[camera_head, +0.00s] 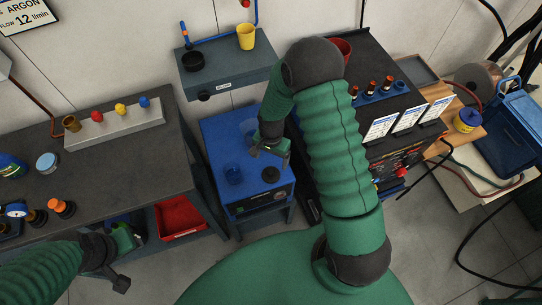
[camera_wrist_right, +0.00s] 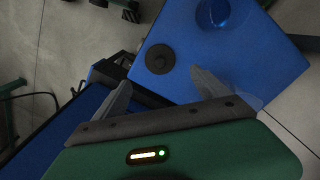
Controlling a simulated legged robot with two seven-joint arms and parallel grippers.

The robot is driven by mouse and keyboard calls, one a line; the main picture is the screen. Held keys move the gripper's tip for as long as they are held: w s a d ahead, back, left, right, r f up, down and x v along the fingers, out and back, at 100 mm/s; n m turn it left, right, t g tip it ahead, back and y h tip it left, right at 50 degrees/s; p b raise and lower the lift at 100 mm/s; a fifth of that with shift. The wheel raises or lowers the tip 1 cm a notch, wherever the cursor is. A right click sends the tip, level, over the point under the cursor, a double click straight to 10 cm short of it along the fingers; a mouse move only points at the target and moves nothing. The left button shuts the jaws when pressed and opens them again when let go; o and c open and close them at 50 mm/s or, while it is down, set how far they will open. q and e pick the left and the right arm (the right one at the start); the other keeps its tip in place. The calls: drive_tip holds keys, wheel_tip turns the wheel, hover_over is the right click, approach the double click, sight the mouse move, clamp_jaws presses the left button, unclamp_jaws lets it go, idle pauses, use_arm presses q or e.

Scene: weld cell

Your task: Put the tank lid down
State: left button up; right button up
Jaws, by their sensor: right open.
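The tank lid (camera_head: 270,174), a small dark disc with a raised middle, lies flat on the blue top of the tank (camera_head: 215,135), near its front right. In the right wrist view, the lid (camera_wrist_right: 160,58) lies just beyond my fingertips, on the blue surface (camera_wrist_right: 190,45). A round dark-blue opening (camera_head: 233,174) is beside it, to the left in the head view. My right gripper (camera_head: 270,150) is open and empty, just behind the lid; its spread fingers show in the wrist view (camera_wrist_right: 160,85). My left gripper (camera_head: 120,283) is low at the left; its jaws are unclear.
A dark bench (camera_head: 130,170) with coloured knobs stands left, with a red bin (camera_head: 180,217) below. A shelf (camera_head: 228,72) holds a yellow cup (camera_head: 246,37) and a black dish (camera_head: 193,61). The welding machine (camera_head: 400,155) stands close on the right, partly behind my arm.

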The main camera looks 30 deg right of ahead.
drive_tip(key=s+a+r+n+t, duration=0.1)
drive_tip(key=s+a+r+n, duration=0.1)
drive_tip(key=s+r+n, duration=0.1)
drive_tip(key=s+a+r+n, duration=0.3)
drive_tip(key=r+n, duration=0.2)
drive_tip(key=r, duration=0.3)
drive_tip(key=s+a+r+n+t, duration=0.1)
drive_tip(key=s+a+r+n, duration=0.1)
drive_tip(key=r, duration=0.4)
drive_tip(key=shift+s+a+r+n+t, duration=0.3)
drive_tip(key=shift+s+n, duration=0.3)
drive_tip(key=shift+n, duration=0.3)
drive_tip(key=shift+s+a, duration=0.15)
drive_tip(key=shift+a, duration=0.05)
